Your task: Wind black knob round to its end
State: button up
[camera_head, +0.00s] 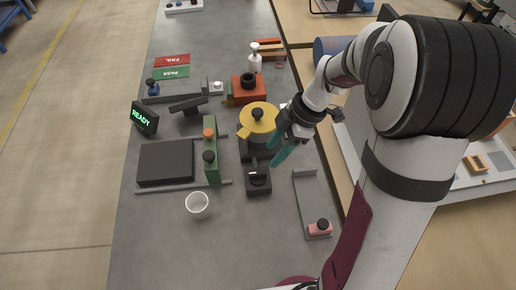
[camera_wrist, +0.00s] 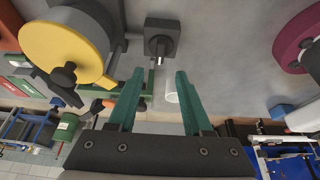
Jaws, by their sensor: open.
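A black knob (camera_head: 258,178) with a light mark sits on a dark square block on the grey bench, just in front of the yellow wheel. It also shows in the wrist view (camera_wrist: 160,45), beyond my fingertips. The pictures do not settle which knob is meant. My gripper (camera_head: 274,155) has its teal fingers apart and empty, near the marked knob and the wheel. It touches neither visibly. In the wrist view the gripper (camera_wrist: 158,76) spans empty space.
A white cup (camera_head: 198,205) stands at the front. The green bar (camera_head: 212,173) and a dark plate (camera_head: 165,162) lie left; a READY display (camera_head: 144,118) stands behind. A grey channel (camera_head: 303,205) with a pink block (camera_head: 319,229) lies right.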

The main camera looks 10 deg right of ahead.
aim_at(258, 172)
jog(key=x, duration=0.9)
jog(key=shift+f, duration=0.25)
grip_shut()
